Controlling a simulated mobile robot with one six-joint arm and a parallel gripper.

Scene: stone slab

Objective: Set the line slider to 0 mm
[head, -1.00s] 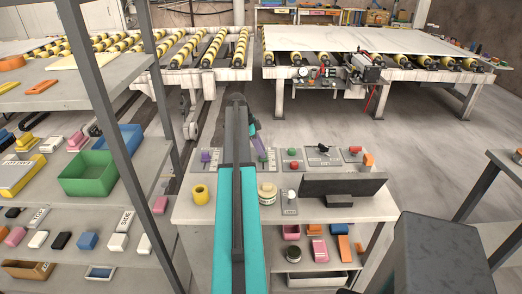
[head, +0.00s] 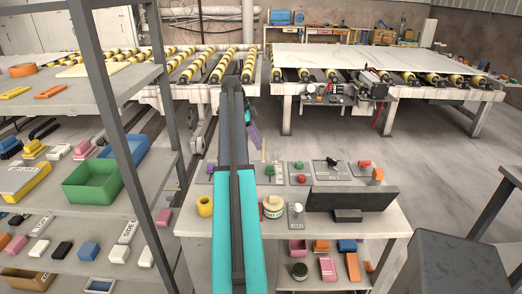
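A small workbench (head: 376,222) stands ahead of me with control panels along its back. One panel has a green knob (head: 270,170) and another, partly behind my arm, has a purple knob (head: 210,168). These look like slider panels, but their labels and scales are too small to read, so I cannot tell which is the line slider or its setting. My arm rises through the middle and covers part of the bench. A purple and dark end part of my arm (head: 253,136) shows beyond it, above the panels and apart from them. The fingers cannot be made out.
Buttons (head: 299,166), a switch panel (head: 332,168), a dark screen (head: 351,199), a yellow cup (head: 205,206) and a jar (head: 273,208) are on the bench. Loaded shelves (head: 60,210) stand left. Roller tables (head: 410,88) are behind. Open floor (head: 440,145) lies to the right.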

